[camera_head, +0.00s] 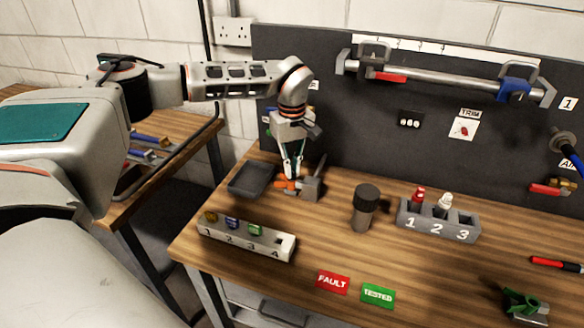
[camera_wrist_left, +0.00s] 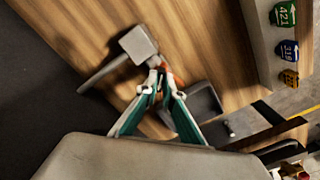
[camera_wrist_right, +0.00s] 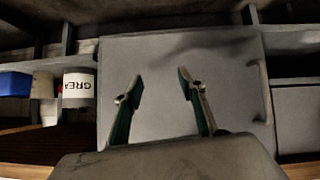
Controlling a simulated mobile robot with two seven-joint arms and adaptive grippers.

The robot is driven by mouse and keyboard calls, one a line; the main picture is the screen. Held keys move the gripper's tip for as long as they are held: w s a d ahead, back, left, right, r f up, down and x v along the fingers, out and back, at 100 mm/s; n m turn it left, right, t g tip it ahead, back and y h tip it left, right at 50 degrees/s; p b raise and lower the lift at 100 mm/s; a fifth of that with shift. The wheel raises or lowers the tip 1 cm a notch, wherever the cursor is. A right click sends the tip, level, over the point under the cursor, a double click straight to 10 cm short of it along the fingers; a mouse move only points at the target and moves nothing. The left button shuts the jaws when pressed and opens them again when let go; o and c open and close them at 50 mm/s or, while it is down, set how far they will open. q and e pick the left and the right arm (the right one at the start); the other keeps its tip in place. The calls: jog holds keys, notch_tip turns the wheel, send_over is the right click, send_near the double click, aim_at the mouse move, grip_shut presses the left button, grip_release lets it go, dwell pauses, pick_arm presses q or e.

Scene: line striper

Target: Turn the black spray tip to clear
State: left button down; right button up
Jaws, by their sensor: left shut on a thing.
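My left gripper (camera_head: 291,178) reaches down to the bench at the orange piece (camera_head: 283,184) on a grey block with a lever (camera_head: 312,187). In the left wrist view its fingertips (camera_wrist_left: 162,72) are closed together at the orange piece (camera_wrist_left: 176,78), beside the grey block (camera_wrist_left: 138,44). They grip a small part there, largely hidden between the fingers. I cannot clearly make out a black spray tip. My right gripper (camera_wrist_right: 166,88) is open and empty in front of a plain grey panel, and is out of the head view.
A dark tray (camera_head: 252,179) lies left of the block. A numbered rack (camera_head: 246,241) holds gold, blue and green tips, with slot 4 empty. A black-capped jar (camera_head: 365,207) and a grey three-slot holder (camera_head: 438,221) stand to the right. The pegboard (camera_head: 330,125) rises behind.

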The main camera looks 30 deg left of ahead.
pick_arm(q)
jog(key=m, duration=0.9)
jog(key=shift+f, duration=0.1)
jog(key=shift+m, duration=1.2)
jog(key=c, duration=2.1)
grip_release()
jog(key=shift+c, duration=0.2)
jog(key=o, duration=0.6)
